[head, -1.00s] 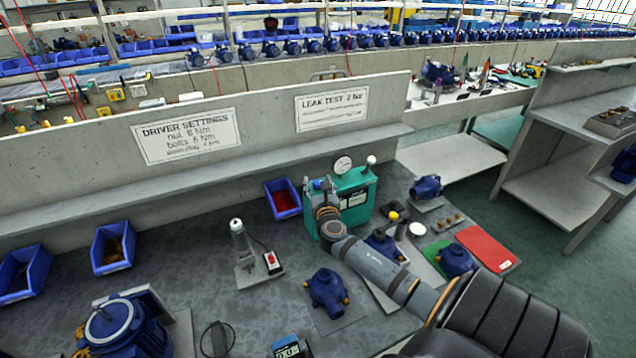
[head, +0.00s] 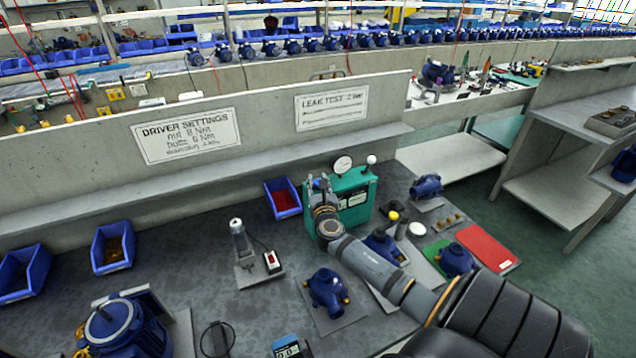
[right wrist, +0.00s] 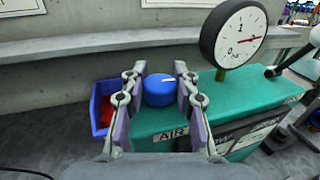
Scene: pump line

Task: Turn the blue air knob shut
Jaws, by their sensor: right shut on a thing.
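The blue air knob (right wrist: 160,89) sits on top of the green leak tester (right wrist: 245,113) above an AIR label. A white mark on the knob points to the right in the right wrist view. My right gripper (right wrist: 160,78) has one finger on each side of the knob and is shut on it. In the head view the right gripper (head: 322,184) reaches down over the left end of the green tester (head: 357,198), and the knob is mostly hidden there. A round gauge (right wrist: 234,34) with a red needle stands on the tester. My left gripper is not in view.
A blue bin with red contents (head: 284,198) stands just left of the tester. A lever with a white ball (head: 371,160) rises at its right end. Blue pump housings (head: 328,291) and a red mat (head: 482,247) lie in front and to the right.

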